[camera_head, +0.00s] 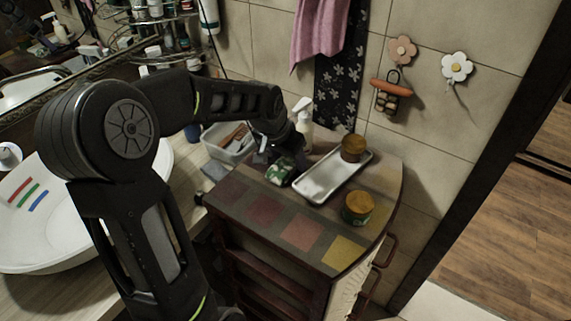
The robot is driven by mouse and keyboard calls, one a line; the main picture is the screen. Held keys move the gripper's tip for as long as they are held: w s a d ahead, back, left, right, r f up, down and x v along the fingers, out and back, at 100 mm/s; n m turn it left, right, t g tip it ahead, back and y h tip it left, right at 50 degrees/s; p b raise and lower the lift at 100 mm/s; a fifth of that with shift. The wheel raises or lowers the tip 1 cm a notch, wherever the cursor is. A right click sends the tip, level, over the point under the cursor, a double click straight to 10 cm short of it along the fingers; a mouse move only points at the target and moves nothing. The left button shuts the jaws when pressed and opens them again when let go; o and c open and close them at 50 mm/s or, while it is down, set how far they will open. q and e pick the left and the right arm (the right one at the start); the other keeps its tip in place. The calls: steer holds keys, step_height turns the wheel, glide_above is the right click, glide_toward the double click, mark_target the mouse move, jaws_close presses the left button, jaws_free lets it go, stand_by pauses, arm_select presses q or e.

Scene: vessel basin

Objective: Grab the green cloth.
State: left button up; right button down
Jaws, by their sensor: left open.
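A small dark green item with pale patches (280,172), which looks like the folded green cloth, lies on the cabinet top (233,203) left of the white tray. My left gripper (273,158) is open, just behind and above it. The gripper is dark and small here, so I cannot tell whether its fingers touch the cloth. My right gripper is not in view.
A white tray (318,187) holds a brown-lidded jar (353,148) at its far end. Another jar (357,208) stands right of it. A pump bottle (303,125) and a white bin (228,140) stand behind. The cabinet's front top is clear.

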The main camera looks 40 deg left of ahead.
mark_target(287, 160)
arm_select(q)
steer(key=shift+c, duration=0.4)
steer(key=c, duration=1.2)
steer(key=shift+r, duration=0.1)
steer(key=shift+r+b, duration=0.35)
steer(key=shift+r, duration=0.5)
steer(key=shift+b+v, duration=0.4)
steer(key=shift+v, duration=0.45)
steer(key=s+b, duration=0.4)
steer(key=s, duration=1.2)
steer(key=shift+s+d, duration=0.1)
steer(key=shift+d, duration=0.05)
steer(key=shift+s, duration=0.6)
